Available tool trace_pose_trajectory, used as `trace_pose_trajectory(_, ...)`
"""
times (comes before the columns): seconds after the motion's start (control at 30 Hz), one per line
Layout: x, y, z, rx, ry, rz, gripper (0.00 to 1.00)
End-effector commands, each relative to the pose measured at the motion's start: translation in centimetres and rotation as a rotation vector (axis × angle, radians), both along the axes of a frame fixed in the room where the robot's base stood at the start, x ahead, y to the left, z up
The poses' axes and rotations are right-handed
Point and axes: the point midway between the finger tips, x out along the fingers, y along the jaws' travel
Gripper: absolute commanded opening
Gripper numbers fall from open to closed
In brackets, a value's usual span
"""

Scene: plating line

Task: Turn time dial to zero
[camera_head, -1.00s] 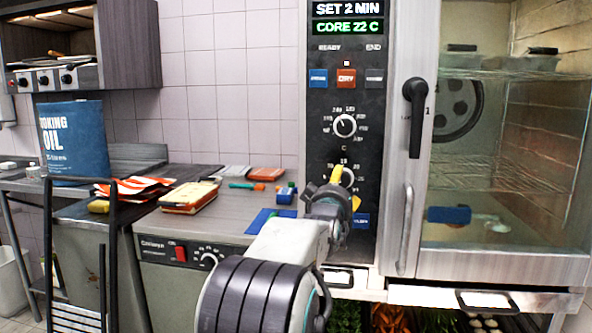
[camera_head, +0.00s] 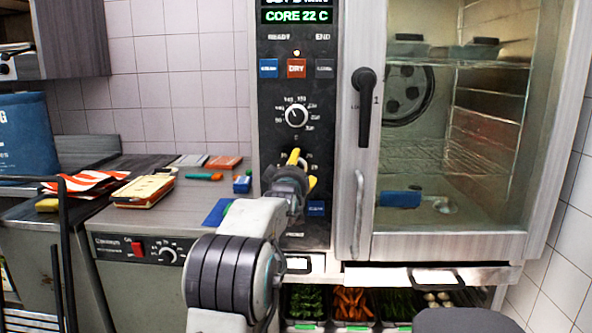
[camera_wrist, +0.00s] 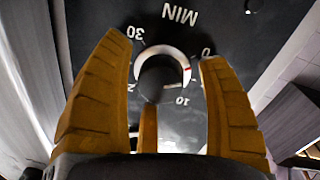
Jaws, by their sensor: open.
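The time dial (camera_wrist: 163,80) is a round black knob with a pale ring, on the black oven panel. In the wrist view its scale shows 30, 0 and 10, with MIN printed beside it, upside down. I cannot read the knob's pointer clearly. My gripper (camera_wrist: 167,58) is open, with yellow fingers on either side of the dial and a third finger below it in the picture. I see no clear contact with the knob. In the head view my gripper (camera_head: 303,169) covers most of the dial.
The temperature dial (camera_head: 297,116) sits above, under the blue and red buttons (camera_head: 296,68). The oven door handle (camera_head: 366,108) is to the right. Bins of vegetables (camera_head: 352,304) lie below the oven.

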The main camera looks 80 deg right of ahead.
Motion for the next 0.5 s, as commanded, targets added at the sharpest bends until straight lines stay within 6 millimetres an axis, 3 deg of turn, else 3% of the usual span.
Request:
trace_pose_trajectory(0.43,0.00,-0.45,-0.05,0.000,0.000,0.000,0.71)
trace_pose_trajectory(0.5,0.00,-0.45,-0.05,0.000,0.000,0.000,0.64)
